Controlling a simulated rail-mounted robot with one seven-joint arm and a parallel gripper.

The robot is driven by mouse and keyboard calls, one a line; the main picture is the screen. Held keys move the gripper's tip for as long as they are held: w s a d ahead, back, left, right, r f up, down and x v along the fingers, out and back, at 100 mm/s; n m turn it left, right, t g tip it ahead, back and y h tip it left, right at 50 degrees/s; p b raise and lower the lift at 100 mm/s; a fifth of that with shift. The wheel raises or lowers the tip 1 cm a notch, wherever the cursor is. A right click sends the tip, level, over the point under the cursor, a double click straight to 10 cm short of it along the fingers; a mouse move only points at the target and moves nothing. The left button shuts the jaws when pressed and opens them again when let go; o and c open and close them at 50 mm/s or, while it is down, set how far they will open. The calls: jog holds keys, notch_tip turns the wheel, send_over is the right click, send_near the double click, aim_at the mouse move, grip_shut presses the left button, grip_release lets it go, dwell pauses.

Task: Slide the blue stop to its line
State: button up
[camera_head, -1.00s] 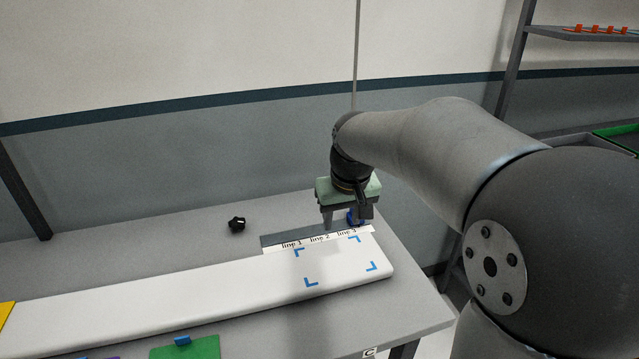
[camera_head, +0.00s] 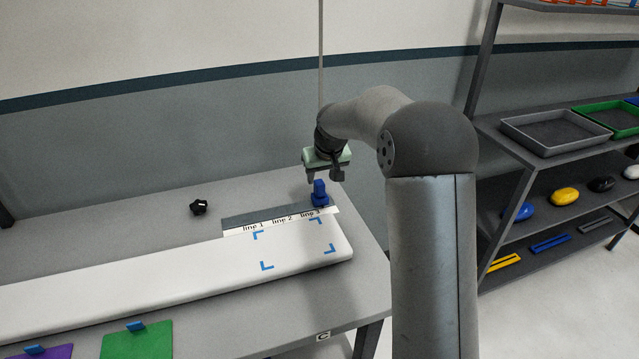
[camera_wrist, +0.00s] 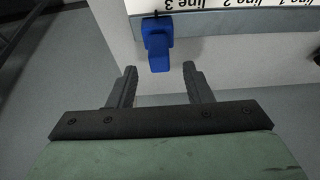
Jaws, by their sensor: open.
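The blue stop (camera_head: 320,194) stands upright on the dark rail (camera_head: 275,215), near its right end by the "line 3" label. In the wrist view the blue stop (camera_wrist: 158,46) lies just ahead of the fingertips, roughly centred between them, beside the "line 3" print. A short black mark shows at its far edge. The white label strip (camera_head: 232,231) reads line 1, line 2, line 3 from left to right. My gripper (camera_head: 324,178) is open and empty, raised just above the stop. Its two fingers also show apart in the wrist view (camera_wrist: 159,72).
A white board (camera_head: 190,262) with blue corner marks lies in front of the rail. A black knob (camera_head: 199,207) sits on the table left of the rail. Green (camera_head: 137,341) and purple (camera_head: 48,352) pieces lie at the front. A shelf with trays (camera_head: 560,131) stands at right.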

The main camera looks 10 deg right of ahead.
aim_at(320, 183)
jog(key=x, duration=0.5)
jog(key=shift+w+d+f, duration=0.1)
jog(key=shift+f, duration=0.05)
